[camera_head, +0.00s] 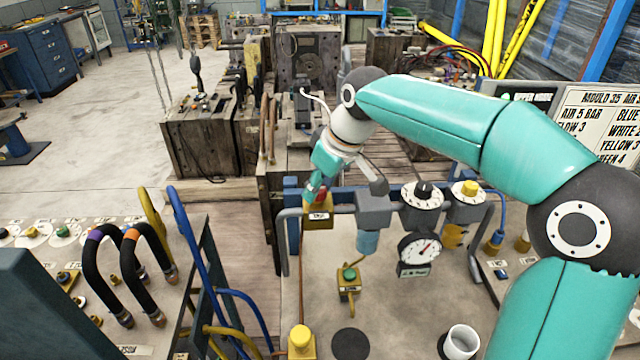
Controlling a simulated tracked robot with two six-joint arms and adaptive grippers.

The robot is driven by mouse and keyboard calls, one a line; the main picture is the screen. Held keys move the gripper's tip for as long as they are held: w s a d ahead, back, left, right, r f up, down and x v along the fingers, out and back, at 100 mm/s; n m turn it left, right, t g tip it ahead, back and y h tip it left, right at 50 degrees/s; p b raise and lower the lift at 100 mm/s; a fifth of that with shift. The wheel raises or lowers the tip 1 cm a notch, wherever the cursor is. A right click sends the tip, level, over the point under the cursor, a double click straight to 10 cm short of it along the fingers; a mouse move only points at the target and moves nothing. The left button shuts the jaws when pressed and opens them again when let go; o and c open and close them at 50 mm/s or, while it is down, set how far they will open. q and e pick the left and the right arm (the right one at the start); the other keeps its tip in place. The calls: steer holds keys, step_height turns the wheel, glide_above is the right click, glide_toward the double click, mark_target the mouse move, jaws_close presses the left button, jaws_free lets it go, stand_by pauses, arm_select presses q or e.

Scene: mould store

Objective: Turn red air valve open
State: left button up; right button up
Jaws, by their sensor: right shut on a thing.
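The red air valve (320,197) sits on a yellow-brass block (319,214) with a small label, at the left end of the air line on the panel. Only a bit of red shows, because my right gripper (315,190) covers most of it. My right arm comes in from the right and reaches down to the valve. The right gripper is shut on the red valve, its fingers pointing down. The exact angle of the valve handle is hard to tell. My left gripper is not in view.
Right of the valve are a grey filter with a blue bowl (367,242), a white dial (422,195), a yellow knob (469,187) and a pressure gauge (419,253). A green-topped yellow valve (348,278) stands below. Hoses (105,245) loop at left.

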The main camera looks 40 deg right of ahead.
stand_by(0.3)
steer(key=o, duration=1.1)
steer(key=shift+o, duration=0.2)
steer(key=shift+r, duration=0.1)
steer(key=v, duration=1.1)
steer(key=shift+r, duration=0.35)
steer(key=shift+s, duration=0.15)
